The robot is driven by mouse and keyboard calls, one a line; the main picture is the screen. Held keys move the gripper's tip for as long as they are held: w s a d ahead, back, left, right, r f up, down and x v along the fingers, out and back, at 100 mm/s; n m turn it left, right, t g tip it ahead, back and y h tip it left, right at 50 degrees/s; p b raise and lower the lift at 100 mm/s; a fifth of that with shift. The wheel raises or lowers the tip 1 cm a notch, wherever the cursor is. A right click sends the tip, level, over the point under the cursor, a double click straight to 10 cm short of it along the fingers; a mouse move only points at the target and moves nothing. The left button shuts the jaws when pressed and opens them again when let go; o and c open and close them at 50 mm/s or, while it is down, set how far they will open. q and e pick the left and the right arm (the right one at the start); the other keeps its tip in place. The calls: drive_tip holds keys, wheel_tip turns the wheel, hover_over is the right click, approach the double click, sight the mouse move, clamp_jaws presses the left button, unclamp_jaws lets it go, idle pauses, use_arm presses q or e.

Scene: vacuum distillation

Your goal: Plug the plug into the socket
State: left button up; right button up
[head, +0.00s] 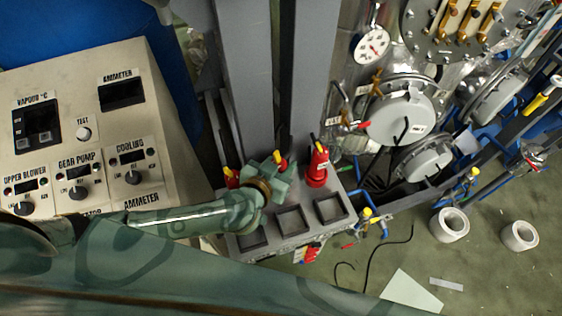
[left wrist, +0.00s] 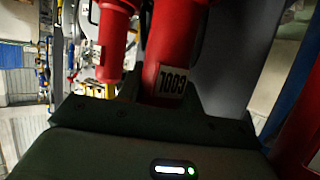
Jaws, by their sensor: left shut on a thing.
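My left gripper (head: 272,182) is over the grey socket box, shut on a red plug (head: 281,161) with a yellow tip, mostly hidden by the gripper in the head view. In the left wrist view the red plug (left wrist: 172,45) fills the space beyond the gripper's dark body and bears a white label reading COOL, upside down. Another red plug (head: 317,166) with a white label stands upright on the box to the right. The grey socket box (head: 270,233) has three dark square sockets, including the middle socket (head: 293,220), in its front row; these look empty. My right gripper is not in view.
A further red plug (head: 231,177) shows left of the gripper, and a red piece (head: 308,253) hangs at the box's front. Grey columns (head: 250,70) rise behind. The control panel (head: 75,130) is left; metal vessels (head: 400,120) and white rolls (head: 450,225) are right.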

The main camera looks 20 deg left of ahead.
use_arm(q)
drive_tip(key=o, duration=1.2)
drive_tip(key=shift+s, duration=0.1)
drive_tip(key=v, duration=1.6)
drive_tip(key=shift+s, duration=0.15)
drive_tip(key=shift+f, duration=0.1)
